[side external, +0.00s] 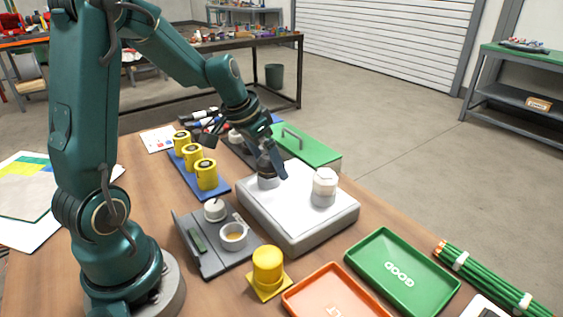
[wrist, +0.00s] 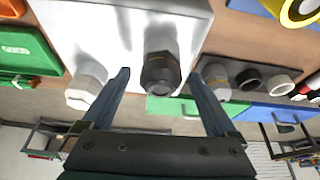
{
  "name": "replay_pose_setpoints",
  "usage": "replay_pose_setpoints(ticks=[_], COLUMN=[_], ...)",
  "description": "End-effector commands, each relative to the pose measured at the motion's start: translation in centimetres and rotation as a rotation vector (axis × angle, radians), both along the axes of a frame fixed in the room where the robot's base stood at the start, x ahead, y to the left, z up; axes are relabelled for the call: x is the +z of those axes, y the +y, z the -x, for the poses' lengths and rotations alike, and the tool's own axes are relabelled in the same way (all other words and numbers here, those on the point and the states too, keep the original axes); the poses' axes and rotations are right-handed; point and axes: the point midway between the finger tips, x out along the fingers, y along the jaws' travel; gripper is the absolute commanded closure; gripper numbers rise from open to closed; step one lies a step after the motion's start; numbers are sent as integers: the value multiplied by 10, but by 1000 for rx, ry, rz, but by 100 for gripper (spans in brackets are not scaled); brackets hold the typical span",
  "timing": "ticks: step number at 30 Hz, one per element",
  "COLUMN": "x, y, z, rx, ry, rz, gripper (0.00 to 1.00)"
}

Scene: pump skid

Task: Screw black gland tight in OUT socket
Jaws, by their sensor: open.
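A black gland (side external: 266,163) with a hex nut sits upright on a grey socket of the white-topped box (side external: 300,238). The wrist view also shows the black gland (wrist: 160,72). My gripper (side external: 276,165) is open at the gland. In the wrist view its two blue fingers (wrist: 160,78) appear on either side of the gland, with a gap showing on both sides. A white gland (side external: 325,178) stands on the same box, to the right; it also shows in the wrist view (wrist: 86,84). I cannot read an OUT label or see the threads.
A dark rack (wrist: 232,70) with several glands lies beside the box. A green case (side external: 308,150) stands behind. Yellow spools (side external: 206,174) on a blue strip and a grey fixture (side external: 190,232) are left. Green (side external: 402,270) and orange trays (side external: 335,292) are in front.

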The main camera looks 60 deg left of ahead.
Motion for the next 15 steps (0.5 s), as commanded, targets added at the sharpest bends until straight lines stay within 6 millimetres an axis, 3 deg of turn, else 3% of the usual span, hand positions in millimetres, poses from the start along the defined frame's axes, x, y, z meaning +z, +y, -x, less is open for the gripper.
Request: replay_pose_setpoints(ticks=[15], x=[0], y=[-1], z=[-1], rx=[217], ry=[-2], rz=[-1], gripper=[7])
